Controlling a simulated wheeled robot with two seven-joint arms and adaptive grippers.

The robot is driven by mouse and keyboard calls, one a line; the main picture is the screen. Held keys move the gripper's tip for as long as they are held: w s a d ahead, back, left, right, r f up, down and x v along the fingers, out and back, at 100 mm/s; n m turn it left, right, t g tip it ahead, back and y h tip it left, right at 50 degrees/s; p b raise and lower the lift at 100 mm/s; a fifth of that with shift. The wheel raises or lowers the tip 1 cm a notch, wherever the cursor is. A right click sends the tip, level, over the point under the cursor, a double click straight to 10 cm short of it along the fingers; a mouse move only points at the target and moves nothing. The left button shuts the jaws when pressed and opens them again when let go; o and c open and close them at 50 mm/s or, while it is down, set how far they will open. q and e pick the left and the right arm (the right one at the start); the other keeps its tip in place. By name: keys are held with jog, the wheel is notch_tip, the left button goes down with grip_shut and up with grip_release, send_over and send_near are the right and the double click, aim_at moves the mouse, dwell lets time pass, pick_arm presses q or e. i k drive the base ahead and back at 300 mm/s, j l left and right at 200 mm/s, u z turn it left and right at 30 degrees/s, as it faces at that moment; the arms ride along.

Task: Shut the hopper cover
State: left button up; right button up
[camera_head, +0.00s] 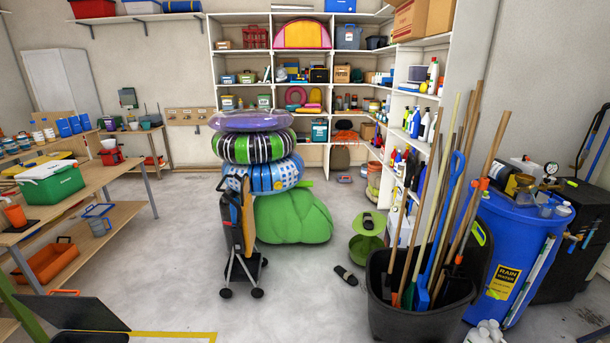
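I cannot pick out a hopper cover with certainty. A flat dark panel (75,312) shows at the lower left, cut off by the bottom edge of the picture; I cannot tell whether it is a cover or what it belongs to. A large black cabinet-like unit (592,205) stands at the far right, partly hidden behind a blue rain water barrel (515,255). Neither of my grippers is in view.
A black bin (420,315) full of long handles stands at right front. A folded cart (240,235), stacked swim rings (252,147) and a green beanbag (292,217) stand mid-floor. A workbench (100,178) is at left, shelves (270,50) at back. Bare floor lies in front.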

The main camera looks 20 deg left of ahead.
aim_at(75, 313)
jog(key=i+u, duration=0.4)
jog(key=i+l+u, duration=0.1)
jog(key=i+u, duration=0.35)
jog(key=i+l+u, duration=0.1)
jog(key=i+u, duration=0.15)
jog(key=u, duration=0.2)
jog(key=i+l+u, duration=0.15)
jog(key=u, duration=0.3)
jog(key=i+l+u, duration=0.2)
jog(key=u, duration=0.25)
jog(key=i+l+u, duration=0.25)
jog(key=u, duration=0.15)
jog(key=i+l+u, duration=0.15)
jog(key=u, duration=0.15)
jog(key=i+l+u, duration=0.25)
jog(key=l, duration=0.2)
jog(key=l+u, duration=0.3)
jog(key=i+l+u, duration=0.1)
jog(key=l+u, duration=0.15)
jog(key=l, duration=0.1)
